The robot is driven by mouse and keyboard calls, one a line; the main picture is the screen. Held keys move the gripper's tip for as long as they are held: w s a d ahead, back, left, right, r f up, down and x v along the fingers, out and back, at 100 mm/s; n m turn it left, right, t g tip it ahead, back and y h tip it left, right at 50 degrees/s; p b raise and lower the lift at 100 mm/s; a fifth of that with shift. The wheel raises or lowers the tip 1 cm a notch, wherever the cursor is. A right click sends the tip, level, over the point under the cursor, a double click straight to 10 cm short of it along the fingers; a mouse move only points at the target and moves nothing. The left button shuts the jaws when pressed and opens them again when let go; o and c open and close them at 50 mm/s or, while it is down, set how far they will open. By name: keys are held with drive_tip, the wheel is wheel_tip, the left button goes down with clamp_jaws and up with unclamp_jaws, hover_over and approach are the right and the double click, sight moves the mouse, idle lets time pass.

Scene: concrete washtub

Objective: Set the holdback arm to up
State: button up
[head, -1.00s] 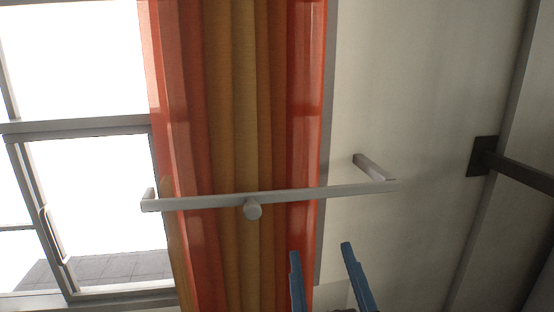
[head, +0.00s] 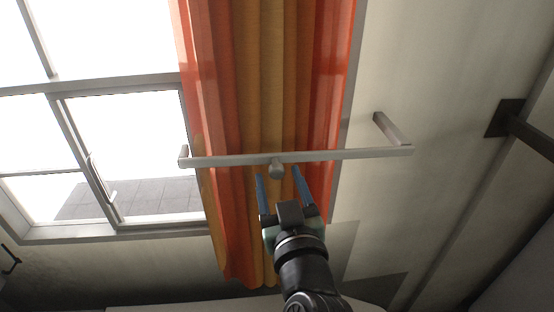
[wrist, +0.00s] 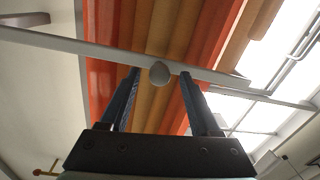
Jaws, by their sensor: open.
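The holdback arm (head: 340,154) is a long grey bar that runs nearly level across the orange and yellow curtain (head: 262,90). A short round knob (head: 277,171) sticks out near its middle. The bar's right end meets a short bracket at the wall, and its left end has a small upturned tip. My gripper (head: 278,172) is open, with blue fingers pointing up at the knob. In the wrist view the knob (wrist: 159,72) shows between the fingertips (wrist: 158,76). I cannot tell whether the fingers touch it.
A bright window (head: 130,150) with grey frames and a handle is at the left. A dark wall bracket with a bar (head: 507,118) is at the right. The pale wall (head: 430,70) between it and the curtain is clear.

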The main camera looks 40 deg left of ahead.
drive_tip(key=shift+p+x, duration=0.35)
drive_tip(key=shift+x, duration=1.05)
clamp_jaws()
idle(0.5)
